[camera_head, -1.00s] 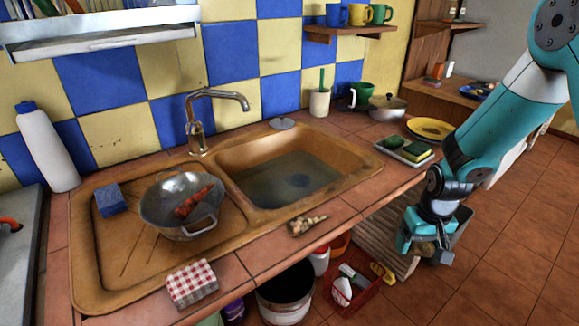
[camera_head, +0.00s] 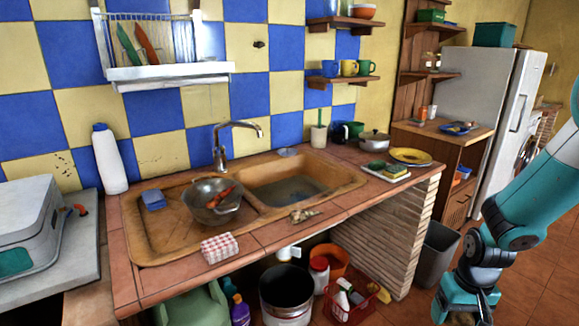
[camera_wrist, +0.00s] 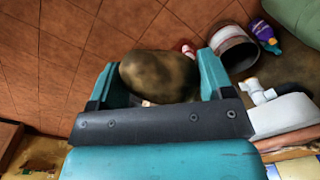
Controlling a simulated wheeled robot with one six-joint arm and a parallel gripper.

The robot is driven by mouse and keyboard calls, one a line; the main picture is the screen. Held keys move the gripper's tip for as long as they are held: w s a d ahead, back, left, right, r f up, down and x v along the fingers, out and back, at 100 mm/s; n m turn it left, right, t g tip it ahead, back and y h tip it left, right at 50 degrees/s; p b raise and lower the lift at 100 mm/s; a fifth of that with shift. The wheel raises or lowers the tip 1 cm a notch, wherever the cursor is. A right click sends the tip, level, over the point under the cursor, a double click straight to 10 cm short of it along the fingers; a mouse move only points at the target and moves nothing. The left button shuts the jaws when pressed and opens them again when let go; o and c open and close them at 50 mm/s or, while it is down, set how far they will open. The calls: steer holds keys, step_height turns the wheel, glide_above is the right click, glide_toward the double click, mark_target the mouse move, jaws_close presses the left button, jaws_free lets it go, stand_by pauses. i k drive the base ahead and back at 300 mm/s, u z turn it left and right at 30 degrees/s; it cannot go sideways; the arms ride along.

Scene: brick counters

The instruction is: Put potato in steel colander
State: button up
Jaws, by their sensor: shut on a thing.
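The steel colander (camera_head: 211,201) stands on the sink's left drainboard, with an orange-red carrot-like item (camera_head: 222,197) inside it. My gripper (camera_head: 468,303) is low at the right of the head view, over the floor in front of the counter and well away from the colander. In the wrist view my gripper (camera_wrist: 158,85) is shut on the brown potato (camera_wrist: 160,72), which sits between its two teal fingers. In the head view the potato is mostly hidden by the gripper. The colander is not in the wrist view.
A blue sponge (camera_head: 153,199) and a red checkered box (camera_head: 218,248) lie near the colander. A gnarled root (camera_head: 301,215) lies on the counter's front edge. The sink basin (camera_head: 290,190) is right of the colander. Below are a black-lined bucket (camera_head: 286,290) and a red crate (camera_head: 350,303).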

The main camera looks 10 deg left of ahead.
mark_target(226, 220)
steer(key=z, duration=0.75)
steer(key=i, duration=0.85)
steer(key=u, duration=2.05)
